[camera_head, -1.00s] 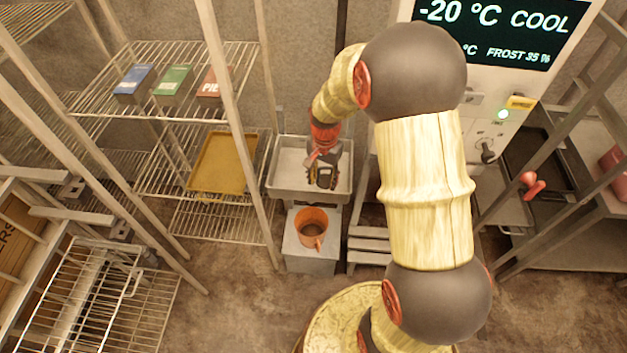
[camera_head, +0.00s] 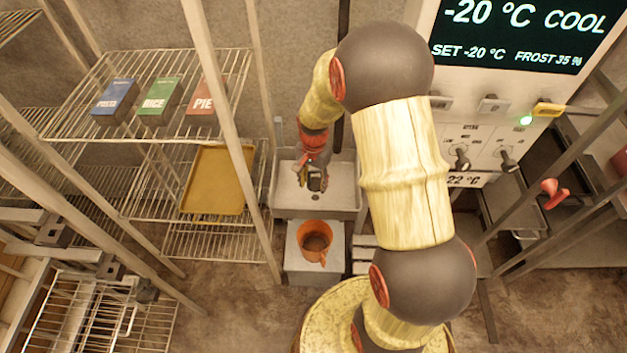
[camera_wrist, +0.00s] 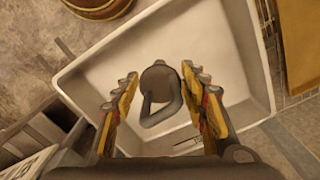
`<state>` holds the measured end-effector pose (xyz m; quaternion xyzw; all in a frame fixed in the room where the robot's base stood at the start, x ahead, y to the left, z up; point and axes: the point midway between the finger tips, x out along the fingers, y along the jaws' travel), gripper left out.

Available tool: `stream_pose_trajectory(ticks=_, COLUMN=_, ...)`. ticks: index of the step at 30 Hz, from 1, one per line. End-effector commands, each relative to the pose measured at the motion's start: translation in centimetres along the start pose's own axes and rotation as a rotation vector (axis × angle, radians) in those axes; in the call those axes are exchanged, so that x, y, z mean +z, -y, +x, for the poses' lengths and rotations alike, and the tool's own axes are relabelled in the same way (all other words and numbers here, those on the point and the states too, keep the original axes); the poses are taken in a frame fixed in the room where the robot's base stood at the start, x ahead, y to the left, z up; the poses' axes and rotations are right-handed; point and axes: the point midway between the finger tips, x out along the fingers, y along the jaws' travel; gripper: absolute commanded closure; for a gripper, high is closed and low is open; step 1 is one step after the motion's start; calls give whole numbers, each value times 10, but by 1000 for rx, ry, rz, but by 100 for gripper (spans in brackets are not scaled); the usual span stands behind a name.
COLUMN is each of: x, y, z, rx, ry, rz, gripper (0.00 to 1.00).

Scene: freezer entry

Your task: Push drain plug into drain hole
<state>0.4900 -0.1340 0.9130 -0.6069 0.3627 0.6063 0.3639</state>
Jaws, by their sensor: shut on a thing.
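The pale sink basin (camera_head: 343,205) stands at the back centre and fills the middle of the wrist view (camera_wrist: 215,45). My gripper (camera_head: 313,180) is over the basin, pointing down. In the wrist view my gripper (camera_wrist: 160,86) has a finger on each side of the dark drain plug (camera_wrist: 157,75), which has a loop handle, and is shut on it. A small dark spot in the basin floor, just below my gripper in the head view, looks like the drain hole (camera_head: 316,197). The plug's underside is hidden, and its height above the floor is unclear.
An orange bucket (camera_head: 316,238) stands on a grey block (camera_head: 298,268) in front of the basin. A wire shelf (camera_head: 75,125) with boxes and a yellow tray (camera_head: 215,180) is at left. A control panel with a display (camera_head: 520,38) is at right.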

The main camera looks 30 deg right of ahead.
Motion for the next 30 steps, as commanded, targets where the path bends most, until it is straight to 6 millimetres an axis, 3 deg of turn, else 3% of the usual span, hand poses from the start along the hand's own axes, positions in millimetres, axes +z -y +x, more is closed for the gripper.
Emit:
stream_pose_trajectory(ticks=18, x=0, y=0, z=43, rx=0, ry=0, rz=0, gripper=88)
stream_pose_trajectory(ticks=30, x=0, y=0, z=49, rx=0, ry=0, rz=0, gripper=88)
